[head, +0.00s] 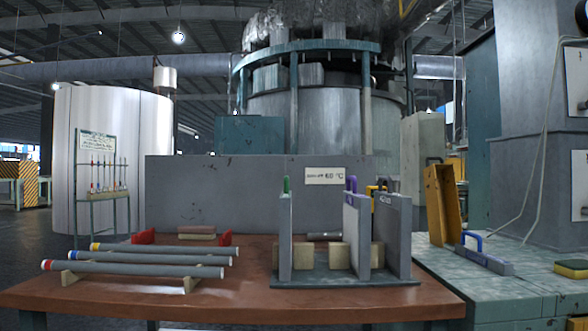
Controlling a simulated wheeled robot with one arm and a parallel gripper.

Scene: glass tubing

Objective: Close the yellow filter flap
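A grey upright panel (392,236) stands at the right end of a dark base on the brown table. A yellow-and-black handle (377,188) shows at its top left edge. Two more grey panels stand to its left, one with a green handle (286,184) and one with a purple handle (351,184). Blocks of pale wood (335,256) sit between the panels. Further right, an ochre-yellow open box-like part (443,203) stands tilted on the teal bench. I cannot tell which of these yellow parts is the filter flap. My gripper is not in view.
Several grey tubes with coloured bands (150,255) lie on supports at the left of the brown table (225,295). A flat grey piece with a blue handle (485,256) and a yellow sponge-like block (571,268) lie on the teal bench (500,290). The table's front middle is clear.

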